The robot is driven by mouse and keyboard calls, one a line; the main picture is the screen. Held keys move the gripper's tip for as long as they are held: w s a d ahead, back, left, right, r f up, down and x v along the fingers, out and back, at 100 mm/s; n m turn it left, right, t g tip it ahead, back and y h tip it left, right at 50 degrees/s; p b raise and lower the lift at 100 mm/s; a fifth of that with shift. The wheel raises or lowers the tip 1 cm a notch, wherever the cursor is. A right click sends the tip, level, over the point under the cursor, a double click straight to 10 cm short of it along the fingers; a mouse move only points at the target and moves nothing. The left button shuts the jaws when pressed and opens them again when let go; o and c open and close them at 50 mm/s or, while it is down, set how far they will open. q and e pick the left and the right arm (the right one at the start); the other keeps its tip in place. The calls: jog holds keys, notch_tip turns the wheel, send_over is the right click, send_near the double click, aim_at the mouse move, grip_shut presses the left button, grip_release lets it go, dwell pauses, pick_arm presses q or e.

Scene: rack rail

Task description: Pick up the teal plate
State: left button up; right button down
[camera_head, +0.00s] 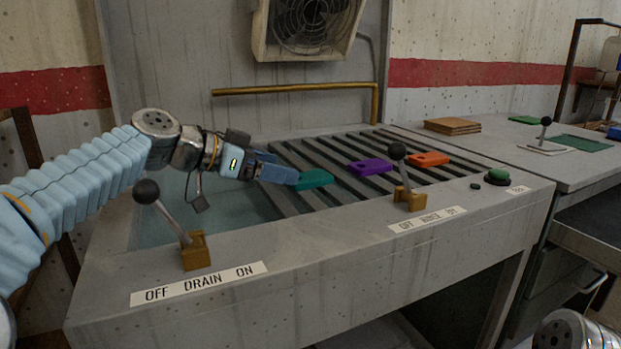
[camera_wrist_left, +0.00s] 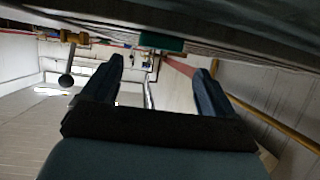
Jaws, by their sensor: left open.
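The teal plate (camera_head: 314,179) lies on the dark slatted rack (camera_head: 340,150) near its left front part. My left gripper (camera_head: 285,172) reaches in from the left, with its blue fingers at the plate's left end. In the left wrist view, the open fingers (camera_wrist_left: 160,68) are spread apart, and the teal plate (camera_wrist_left: 162,43) shows between and just beyond their tips. I cannot tell whether a finger touches it. My right gripper is not in view.
A purple plate (camera_head: 371,167) and an orange plate (camera_head: 429,159) lie farther right on the rack. The drain lever (camera_head: 165,212) and rinse lever (camera_head: 402,172) stand along the front ledge. A green button (camera_head: 498,175) is at right. A brass pipe (camera_head: 300,88) runs behind.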

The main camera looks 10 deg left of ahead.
aim_at(308, 176)
pick_arm(q)
jog(key=x, duration=0.3)
jog(key=p+x, duration=0.1)
jog(key=x, duration=0.1)
jog(key=shift+w+d+f, duration=0.1)
jog(key=shift+d+f, duration=0.15)
jog(key=shift+f, duration=0.15)
jog(key=c, duration=1.2)
jog(key=shift+o, duration=0.2)
jog(key=shift+r, duration=0.1)
